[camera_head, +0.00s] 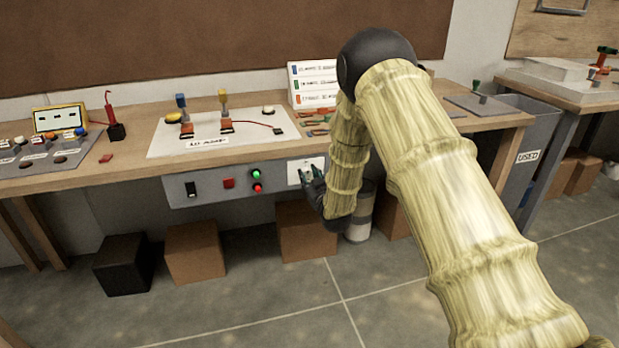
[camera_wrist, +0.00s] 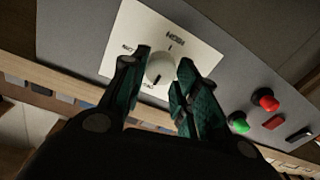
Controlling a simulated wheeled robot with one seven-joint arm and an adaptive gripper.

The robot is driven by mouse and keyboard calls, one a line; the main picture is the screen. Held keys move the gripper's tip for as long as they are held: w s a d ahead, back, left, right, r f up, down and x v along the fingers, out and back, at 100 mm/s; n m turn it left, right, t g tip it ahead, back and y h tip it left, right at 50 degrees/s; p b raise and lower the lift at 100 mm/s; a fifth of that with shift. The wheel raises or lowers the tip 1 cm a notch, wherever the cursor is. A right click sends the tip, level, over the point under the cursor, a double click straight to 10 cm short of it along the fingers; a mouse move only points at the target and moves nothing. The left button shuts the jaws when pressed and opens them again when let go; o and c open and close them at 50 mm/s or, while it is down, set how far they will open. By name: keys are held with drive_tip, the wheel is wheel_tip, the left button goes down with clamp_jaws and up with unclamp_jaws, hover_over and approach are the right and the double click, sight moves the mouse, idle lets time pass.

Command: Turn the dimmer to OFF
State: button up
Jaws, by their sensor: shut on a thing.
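In the wrist view a dark mark shows on the knob's lower side. A word like HIGH is at the plate's top; the other labels are too small or partly hidden to read surely. My gripper (camera_wrist: 166,64) has its dark green fingers on either side of the knob and is shut on it. In the head view the plate (camera_head: 294,178) is partly covered by my gripper (camera_head: 314,183), and the knob is hidden.
The grey panel (camera_head: 212,188) under the workbench also has a black switch (camera_head: 190,188), a red switch (camera_head: 229,183), a green button (camera_head: 255,174) and a red button (camera_head: 257,188). Brown boxes (camera_head: 194,252) stand below. A grey bin (camera_head: 520,150) stands at right.

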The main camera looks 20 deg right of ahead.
drive_tip(key=shift+f, duration=0.2)
drive_tip(key=o, duration=1)
drive_tip(key=shift+r, duration=0.1)
drive_tip(key=s, duration=1.2)
drive_tip(key=shift+d, duration=0.4)
